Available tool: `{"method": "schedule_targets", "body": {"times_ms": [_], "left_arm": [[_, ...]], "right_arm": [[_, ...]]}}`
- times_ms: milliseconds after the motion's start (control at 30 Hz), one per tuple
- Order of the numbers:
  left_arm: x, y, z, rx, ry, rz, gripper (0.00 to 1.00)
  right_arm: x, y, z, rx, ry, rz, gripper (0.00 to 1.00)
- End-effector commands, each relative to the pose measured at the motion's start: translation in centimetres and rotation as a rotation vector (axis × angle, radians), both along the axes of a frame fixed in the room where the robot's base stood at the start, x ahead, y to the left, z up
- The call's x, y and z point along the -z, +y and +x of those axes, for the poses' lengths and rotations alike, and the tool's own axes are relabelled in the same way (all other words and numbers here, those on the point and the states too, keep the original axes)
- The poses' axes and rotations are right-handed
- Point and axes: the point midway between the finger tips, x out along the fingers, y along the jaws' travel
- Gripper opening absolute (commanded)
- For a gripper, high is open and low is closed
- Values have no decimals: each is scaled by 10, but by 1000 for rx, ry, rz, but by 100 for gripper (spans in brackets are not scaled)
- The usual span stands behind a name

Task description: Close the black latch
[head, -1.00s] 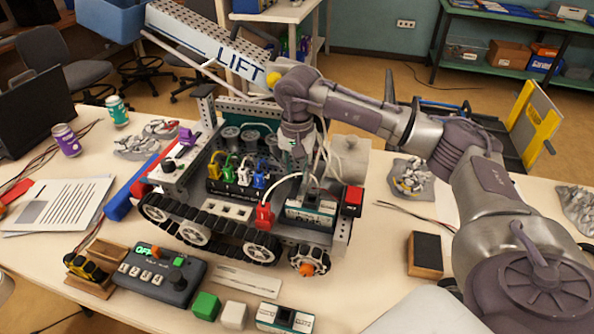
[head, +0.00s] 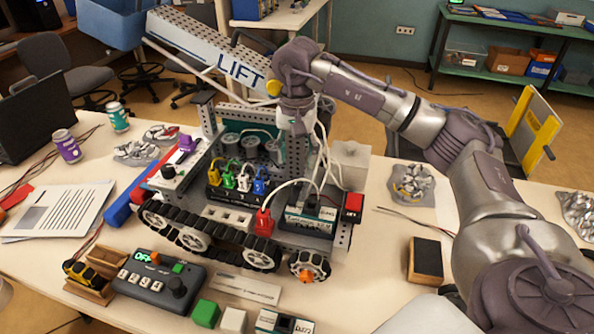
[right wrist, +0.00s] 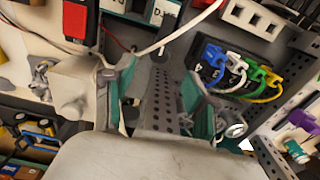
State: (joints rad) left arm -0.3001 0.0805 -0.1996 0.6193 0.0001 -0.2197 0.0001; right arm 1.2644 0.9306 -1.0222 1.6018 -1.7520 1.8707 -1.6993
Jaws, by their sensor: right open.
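The tracked robot model (head: 215,215) stands on the table with its LIFT boom up. A battery pack (head: 312,219) with a white and teal label sits at its right end; it also shows at the top of the right wrist view (right wrist: 160,10). A small dark upright piece (right wrist: 161,53), possibly the black latch, stands beside the pack; whether it is open is unclear. My right gripper (right wrist: 160,88) is open and empty, its teal fingers straddling a perforated plate on the model. In the head view its fingertips are partly hidden among frame parts and cables. My left gripper is out of view.
A red button box (head: 353,203) and loose white cables flank the pack. Coloured plugs (head: 243,180) sit left of it. A control box (head: 153,280), blocks and a spare pack (head: 282,322) lie in front.

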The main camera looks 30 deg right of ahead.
Motion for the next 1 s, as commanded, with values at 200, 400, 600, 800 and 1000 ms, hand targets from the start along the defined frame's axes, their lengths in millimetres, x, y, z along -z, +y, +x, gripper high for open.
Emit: {"method": "schedule_targets", "body": {"times_ms": [200,400,600,800,1000], "left_arm": [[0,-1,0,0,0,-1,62],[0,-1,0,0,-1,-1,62],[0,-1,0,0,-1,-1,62],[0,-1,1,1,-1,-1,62],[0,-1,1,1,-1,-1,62]], "right_arm": [[-40,0,1,1,-3,1,57],[-54,0,0,0,1,1,57],[-55,0,0,0,1,1,57],[-54,0,0,0,1,1,57],[-54,0,0,0,1,1,57]]}}
